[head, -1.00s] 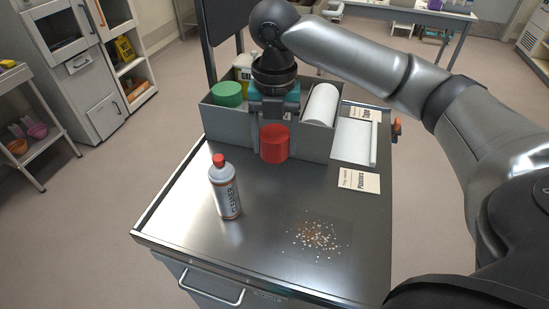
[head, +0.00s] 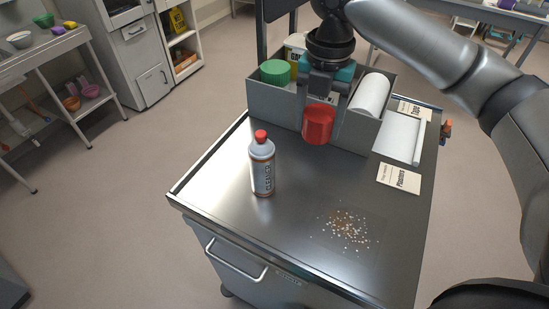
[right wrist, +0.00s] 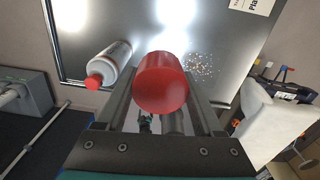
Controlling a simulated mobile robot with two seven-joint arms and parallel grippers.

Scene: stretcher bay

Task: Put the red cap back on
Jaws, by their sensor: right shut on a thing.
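A wide red cylinder (head: 318,125), shaped like a cap, is held by my right gripper (head: 322,103) above the trolley top, in front of the grey bin. In the right wrist view the red cylinder (right wrist: 163,84) sits between the two fingers, which are shut on it. A grey-white bottle (head: 262,172) with a small red top (head: 261,137) stands upright on the trolley, left of the gripper and nearer to me. The bottle (right wrist: 114,60) also shows in the right wrist view, apart from the fingers. My left gripper is out of view.
The grey bin (head: 272,103) holds a green-lidded container (head: 275,70), a yellow-labelled container and a white roll (head: 371,93). Cards (head: 399,179) lie at the right. Scattered crumbs (head: 348,230) lie near the front. The trolley top (head: 215,185) is bare around the bottle.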

